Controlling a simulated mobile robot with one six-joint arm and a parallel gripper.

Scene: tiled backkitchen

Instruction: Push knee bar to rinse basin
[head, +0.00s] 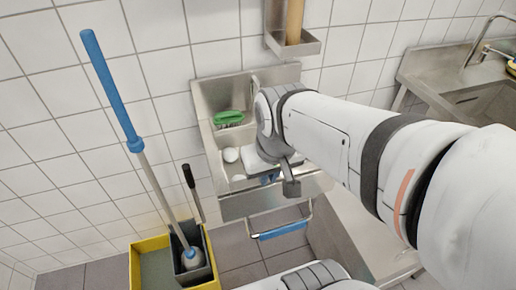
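The metal basin (222,87) is fixed to the tiled wall, left of the middle in the head view. In it lie a green-topped item (228,117), which looks like a brush, and some small white pieces (231,154). The knee bar (282,230) is a metal bracket with a blue sleeve, low below the basin's front edge. My arm reaches in from the right. My gripper (291,187) is a small dark shape over the basin's front right edge, above the knee bar and apart from it. My wrist hides part of the basin's right side.
A yellow bucket (150,243) with a grey insert and a blue-handled mop (112,92) stands at the lower left. A metal holder (299,45) hangs above the basin. A metal counter with a sink (435,78) is at the upper right. Grey floor shows around the knee bar.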

